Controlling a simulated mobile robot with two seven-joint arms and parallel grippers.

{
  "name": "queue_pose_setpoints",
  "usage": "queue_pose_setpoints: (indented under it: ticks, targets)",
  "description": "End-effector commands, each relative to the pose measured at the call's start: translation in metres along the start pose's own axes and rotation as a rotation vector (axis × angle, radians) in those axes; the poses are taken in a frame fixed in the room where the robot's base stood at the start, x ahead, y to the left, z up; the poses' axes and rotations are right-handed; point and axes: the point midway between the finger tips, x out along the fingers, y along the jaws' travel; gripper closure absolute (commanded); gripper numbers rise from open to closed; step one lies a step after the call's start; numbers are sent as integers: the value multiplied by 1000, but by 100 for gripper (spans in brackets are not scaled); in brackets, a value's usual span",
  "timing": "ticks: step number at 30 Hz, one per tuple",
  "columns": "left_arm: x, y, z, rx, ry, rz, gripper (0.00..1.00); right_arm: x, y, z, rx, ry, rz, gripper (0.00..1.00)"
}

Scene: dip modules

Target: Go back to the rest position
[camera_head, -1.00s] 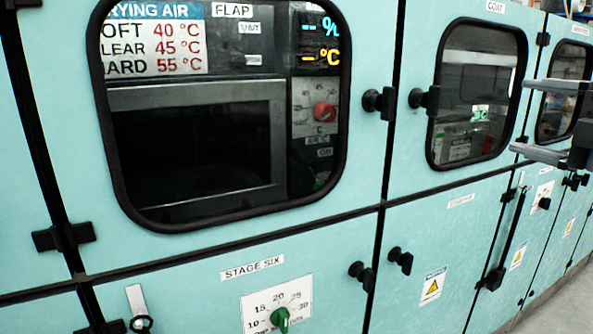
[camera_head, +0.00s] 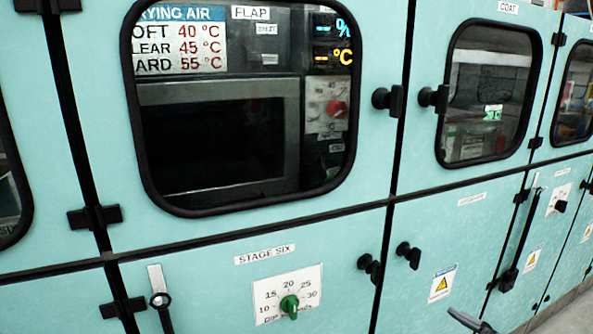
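What looks like part of my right gripper (camera_head: 468,321) shows at the bottom edge, right of the middle, in front of the lower teal panels. Only a dark grey tip is in the picture, so its opening cannot be judged. Nothing is seen held in it. My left gripper is not in view.
A teal cabinet row fills the view. The large window (camera_head: 245,110) is closed, as is the COAT window (camera_head: 488,92). Black knobs (camera_head: 388,98) stick out between them. Below are a green dial (camera_head: 289,305), a lever handle (camera_head: 159,300) and a long black bar (camera_head: 520,240).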

Motion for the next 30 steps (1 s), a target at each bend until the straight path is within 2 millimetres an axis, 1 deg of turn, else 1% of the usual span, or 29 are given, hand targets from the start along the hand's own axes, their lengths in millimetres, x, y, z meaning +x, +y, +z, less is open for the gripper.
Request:
queue_pose_setpoints:
  ticks: [1,2,3,5,6,9,12,13,16,19,30]
  targets:
    - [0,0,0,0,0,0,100,-4,-33,18,90,-34,-13,13]
    - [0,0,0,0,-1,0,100,-6,-50,26,138,-53,-16,13]
    - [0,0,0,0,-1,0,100,-11,-71,38,198,-81,-18,13]
    - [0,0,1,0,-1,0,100,-20,-103,53,291,-124,-17,13]
    - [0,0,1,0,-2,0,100,-28,-124,62,351,-154,-15,13]
    - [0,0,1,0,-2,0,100,-48,-171,81,485,-232,-3,13]
    - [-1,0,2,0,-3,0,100,-68,-207,94,591,-299,14,13]
    - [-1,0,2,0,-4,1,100,-74,-215,96,615,-315,19,13]
    - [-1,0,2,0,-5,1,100,-87,-235,102,674,-358,33,13]
    - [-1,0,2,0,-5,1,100,-93,-244,105,701,-378,40,13]
    - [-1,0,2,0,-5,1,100,-94,-245,105,704,-380,41,13]
